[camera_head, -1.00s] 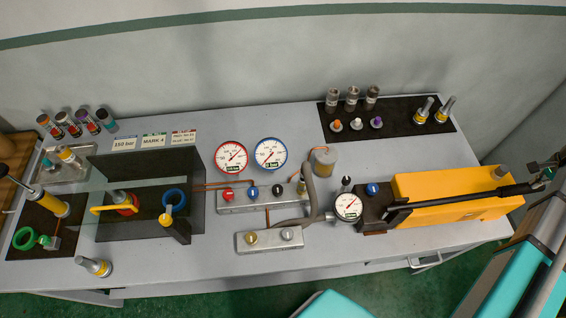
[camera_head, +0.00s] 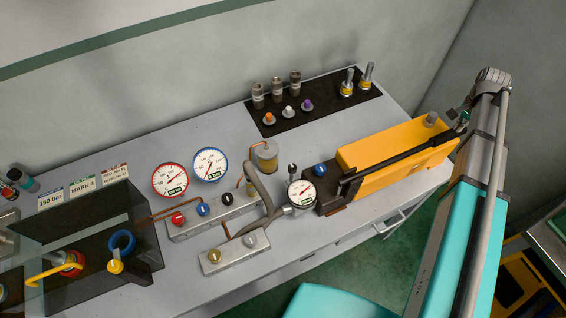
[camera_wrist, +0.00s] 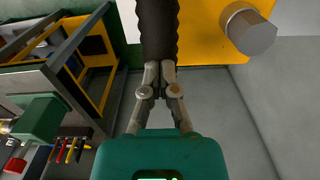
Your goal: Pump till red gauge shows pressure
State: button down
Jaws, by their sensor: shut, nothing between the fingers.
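The red-rimmed gauge (camera_head: 170,180) stands upright on the bench left of a blue-rimmed gauge (camera_head: 210,164); its needle's reading is too small to tell. The yellow hand pump (camera_head: 395,145) is at the bench's right end, its long black handle (camera_head: 405,153) lying low along the body. A white gauge (camera_head: 301,194) sits at the pump's left end. My gripper (camera_head: 463,117) is at the handle's far end. In the wrist view my gripper (camera_wrist: 158,88) is shut, its fingertips at the end of the black handle grip (camera_wrist: 158,30); it holds nothing. Whether they touch is unclear.
A valve block (camera_head: 212,212) with red, blue and black knobs stands before the gauges. A lower block (camera_head: 235,252) is in front. A black mat (camera_head: 318,108) with several fittings lies behind. A metal cap (camera_wrist: 250,30) sits beside the handle. A yellow-framed cart (camera_wrist: 85,45) is left in the wrist view.

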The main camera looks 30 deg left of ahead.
jog(key=shift+f, duration=0.4)
jog(key=shift+s, duration=0.1)
jog(key=r+p, duration=0.4)
jog(key=r, duration=0.1)
jog(key=r+p, duration=0.2)
jog(key=p, duration=0.1)
jog(key=shift+s+a+r, duration=0.2)
jog(key=shift+a+r, duration=0.05)
dwell(0.4)
